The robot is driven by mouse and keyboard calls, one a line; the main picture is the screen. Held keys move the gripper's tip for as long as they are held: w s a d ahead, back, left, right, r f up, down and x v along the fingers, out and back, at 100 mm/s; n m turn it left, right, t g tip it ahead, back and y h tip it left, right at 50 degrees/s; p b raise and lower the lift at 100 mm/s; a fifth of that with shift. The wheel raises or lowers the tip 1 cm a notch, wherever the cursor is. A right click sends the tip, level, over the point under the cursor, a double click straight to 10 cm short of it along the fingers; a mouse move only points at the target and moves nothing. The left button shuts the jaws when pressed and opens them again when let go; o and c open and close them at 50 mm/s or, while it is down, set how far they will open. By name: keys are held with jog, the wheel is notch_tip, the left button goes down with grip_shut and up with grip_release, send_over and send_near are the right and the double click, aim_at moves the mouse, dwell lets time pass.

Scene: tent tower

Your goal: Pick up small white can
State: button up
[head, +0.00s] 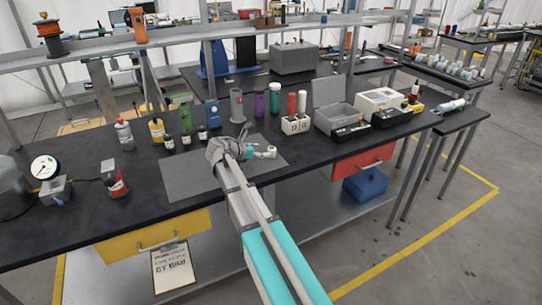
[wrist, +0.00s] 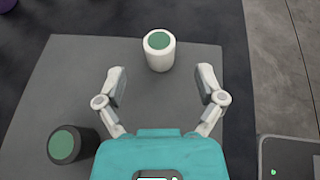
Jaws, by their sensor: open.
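The small white can (wrist: 159,52) has a green top and stands on the grey mat (wrist: 75,85) in the wrist view. My gripper (wrist: 160,80) is open, with one finger on each side of the picture. The can is just beyond the fingertips, roughly centred between them, with nothing gripped. In the head view my gripper (head: 262,152) is over the right part of the grey mat (head: 185,182). The can is too small there to tell clearly from the pale fingers.
A dark can (wrist: 65,143) with a green top stands left of my gripper in the wrist view. A grey box (wrist: 290,158) is at the lower right. In the head view, a white holder (head: 295,125) with red-topped bottles and an open grey case (head: 338,117) stand to the right.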

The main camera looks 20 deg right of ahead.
aim_at(272, 150)
jog(key=shift+d, duration=0.15)
jog(key=shift+b+x, duration=1)
jog(key=shift+x, duration=1.55)
jog(key=shift+c, duration=0.3)
jog(key=c, duration=1)
